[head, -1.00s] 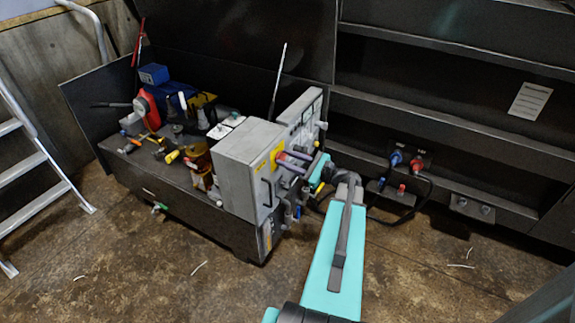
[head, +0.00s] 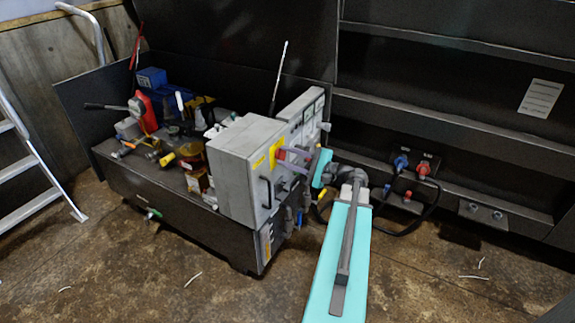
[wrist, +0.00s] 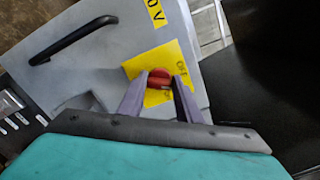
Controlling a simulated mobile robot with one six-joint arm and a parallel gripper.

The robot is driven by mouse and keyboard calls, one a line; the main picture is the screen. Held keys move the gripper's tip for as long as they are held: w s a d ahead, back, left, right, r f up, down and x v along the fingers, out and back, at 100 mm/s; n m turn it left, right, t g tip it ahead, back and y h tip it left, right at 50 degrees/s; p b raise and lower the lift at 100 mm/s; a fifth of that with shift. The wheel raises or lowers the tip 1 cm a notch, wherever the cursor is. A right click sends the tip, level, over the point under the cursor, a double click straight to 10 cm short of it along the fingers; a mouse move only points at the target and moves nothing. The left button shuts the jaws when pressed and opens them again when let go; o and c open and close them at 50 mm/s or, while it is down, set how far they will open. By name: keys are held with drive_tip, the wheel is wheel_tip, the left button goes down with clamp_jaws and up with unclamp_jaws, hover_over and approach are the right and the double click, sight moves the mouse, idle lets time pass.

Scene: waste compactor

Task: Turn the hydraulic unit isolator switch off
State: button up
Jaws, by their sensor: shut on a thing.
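The isolator switch is a red rotary knob (wrist: 159,78) on a yellow plate (wrist: 153,97), with the word OFF showing in the wrist view. It sits on the front of a grey electrical cabinet (head: 232,172). My gripper (wrist: 160,82) is shut on the red knob, one finger on each side. In the head view my gripper (head: 282,154) reaches the yellow plate from the right. The knob is small and partly covered by the fingers there, so its exact angle is hard to tell.
A black handle (wrist: 73,40) stands out from the cabinet door. Hydraulic parts, including a red piece (head: 146,111), sit on the dark unit left of the cabinet. Cables hang from blue and red connectors (head: 423,169) at right.

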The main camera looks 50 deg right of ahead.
drive_tip(key=n+b, duration=0.4)
drive_tip(key=b, duration=0.1)
drive_tip(key=shift+a+f, duration=0.1)
drive_tip(key=shift+f, duration=0.25)
drive_tip(key=shift+r+n+b, duration=0.15)
drive_tip(key=shift+n+b, duration=0.95)
drive_tip(key=shift+b, duration=0.05)
drive_tip(key=o, duration=1)
drive_tip(key=shift+o, duration=0.2)
drive_tip(key=shift+s+r, duration=0.1)
drive_tip(key=p+v, duration=0.1)
drive_tip(key=v, duration=1.2)
drive_tip(key=shift+s, duration=0.35)
